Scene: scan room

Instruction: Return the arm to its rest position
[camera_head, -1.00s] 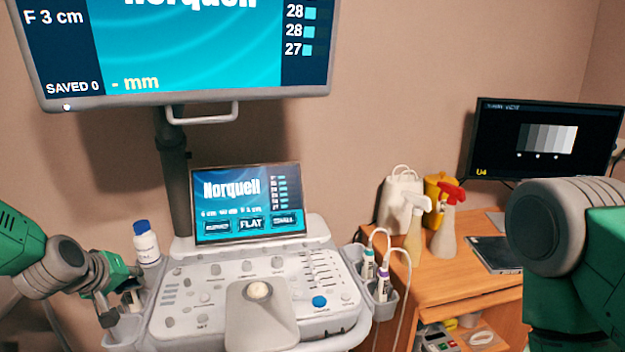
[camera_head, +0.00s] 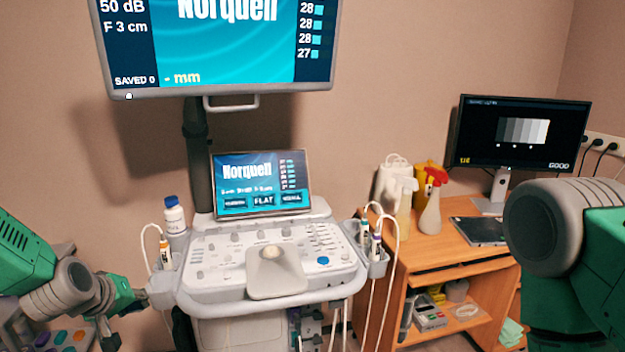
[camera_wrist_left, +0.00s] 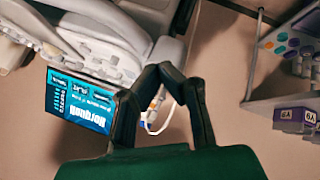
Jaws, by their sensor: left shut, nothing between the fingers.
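My left arm comes in at the lower left of the head view, green with grey joints. My left gripper (camera_head: 108,332) hangs low beside the scanner console (camera_head: 262,285), left of it and apart from it. In the left wrist view, its two dark fingers (camera_wrist_left: 158,74) meet at the tips with nothing between them. The console's keyboard and tilted screen lie beyond the fingers there. My right arm shows only as a grey joint and green link at the right edge of the head view; its gripper is out of view.
A probe (camera_head: 165,252) and a bottle (camera_head: 174,216) stand at the console's left side; corded probes (camera_head: 370,240) hang at its right. A wooden desk (camera_head: 440,260) holds spray bottles (camera_head: 430,205) and a monitor (camera_head: 520,135). A panel with coloured spots (camera_wrist_left: 290,45) is near my left gripper.

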